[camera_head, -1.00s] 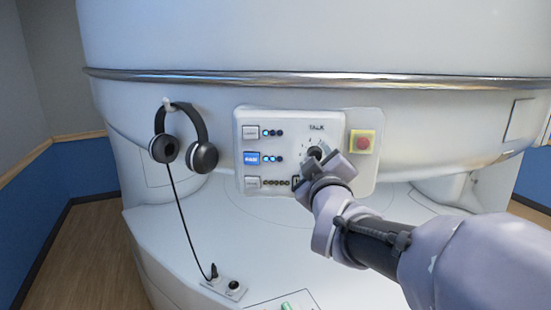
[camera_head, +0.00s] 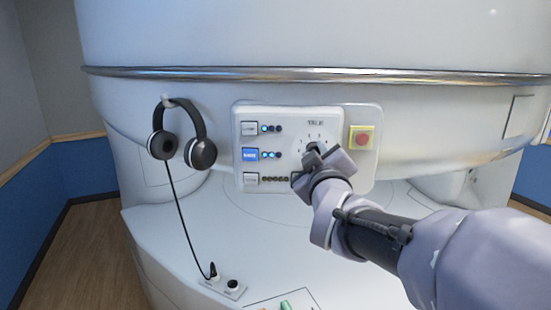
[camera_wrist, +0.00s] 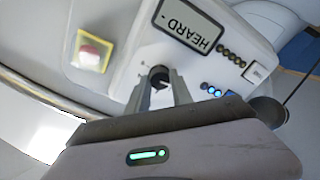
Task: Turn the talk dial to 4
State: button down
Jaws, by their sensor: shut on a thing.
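The talk dial (camera_head: 317,146) is a dark knob on the white control panel, below the word TALK, with small numbers around it. My gripper (camera_head: 322,153) is at the dial and covers most of it in the head view. In the wrist view the dial (camera_wrist: 158,76) shows as a dark round knob between the tips of my two fingers (camera_wrist: 160,90). My gripper is shut on it. The number that the dial points to is too small and too covered to read.
A red button on a yellow plate (camera_head: 362,138) is close right of the dial. Buttons with lights (camera_head: 250,154) are on the panel's left. A sign reading HEARD (camera_wrist: 188,25) shows in the wrist view. Headphones (camera_head: 203,153) hang at left, their cord running down to a socket.

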jog(key=shift+a+f+m+h+b, duration=0.1)
jog(key=shift+m+h+b, duration=0.35)
jog(key=shift+m+b, duration=5.1)
jog(key=shift+m+h+b, duration=0.45)
jog(key=shift+m+b, duration=0.15)
jog(key=shift+m, duration=9.75)
jog(key=c, duration=1.1)
grip_release()
